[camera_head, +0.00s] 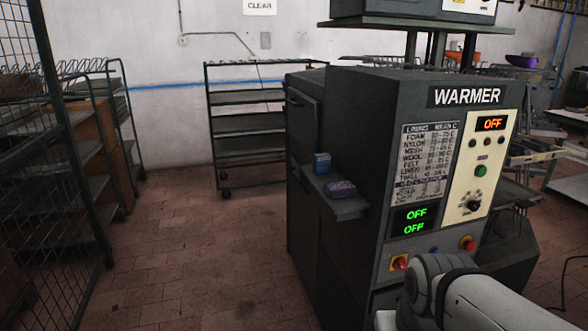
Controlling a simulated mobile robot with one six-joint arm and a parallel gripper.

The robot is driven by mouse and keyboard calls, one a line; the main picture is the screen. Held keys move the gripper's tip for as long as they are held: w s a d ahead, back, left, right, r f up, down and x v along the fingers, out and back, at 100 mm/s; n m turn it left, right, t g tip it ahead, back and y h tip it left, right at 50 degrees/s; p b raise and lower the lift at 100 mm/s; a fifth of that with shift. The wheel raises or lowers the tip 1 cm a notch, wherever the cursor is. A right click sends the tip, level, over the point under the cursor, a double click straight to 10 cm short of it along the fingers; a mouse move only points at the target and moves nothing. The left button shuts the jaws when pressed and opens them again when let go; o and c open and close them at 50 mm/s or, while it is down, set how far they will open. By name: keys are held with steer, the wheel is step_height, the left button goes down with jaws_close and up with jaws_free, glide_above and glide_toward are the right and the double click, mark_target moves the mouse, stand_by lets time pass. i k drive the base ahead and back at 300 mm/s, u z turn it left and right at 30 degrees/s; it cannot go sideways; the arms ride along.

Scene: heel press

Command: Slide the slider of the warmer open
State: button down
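The warmer (345,130) is a dark grey cabinet in the middle and right of the head view, with a "WARMER" sign on its front. Its cream control panel (478,165) has a red "OFF" display, small buttons and a black knob. Green "OFF" readouts show lower down on the front. I cannot pick out the slider with certainty. My pale grey arm (480,300) covers the lower right of the warmer's front. My gripper is not in view.
A side shelf (345,208) on the warmer's left holds a blue box (322,162) and a purple item (340,189). Red switches (468,243) sit low on the front. A rack (245,124) stands behind; a mesh cage (40,150) is left. The tiled floor between is clear.

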mark_target(295, 167)
steer(key=u, duration=0.4)
steer(key=i, duration=1.3)
steer(key=u, duration=0.65)
steer(key=i, duration=1.55)
steer(key=z, duration=0.35)
steer(key=i, duration=1)
steer(key=z, duration=0.35)
